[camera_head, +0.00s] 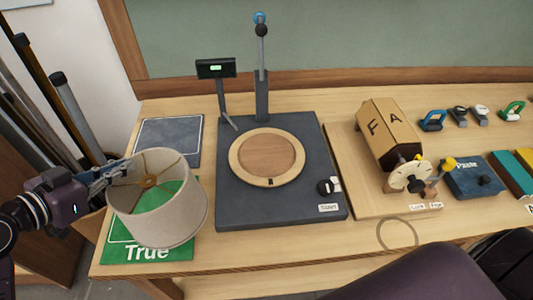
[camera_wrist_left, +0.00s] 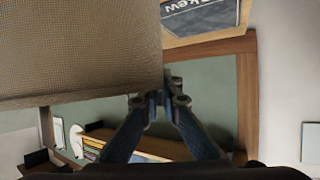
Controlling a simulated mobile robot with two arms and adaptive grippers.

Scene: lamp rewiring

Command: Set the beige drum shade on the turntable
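The beige drum shade (camera_head: 160,215) is at the left front of the bench, over the green "True" mat, tilted with its open top facing me. My left gripper (camera_head: 122,170) reaches in from the left and is shut on the shade's rim. In the left wrist view the shade (camera_wrist_left: 80,50) fills the upper left, and its edge runs between the fingertips (camera_wrist_left: 160,100). The turntable (camera_head: 268,158), a round wooden disc with a paler ring, sits empty on a dark square base, right of the shade. My right gripper is not in view.
The green mat (camera_head: 120,248) lies partly under the shade, with a grey mat (camera_head: 170,135) behind. A post with a lever (camera_head: 262,90) and a small display (camera_head: 215,69) stand behind the turntable. A wooden box (camera_head: 390,130) and several clips lie right.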

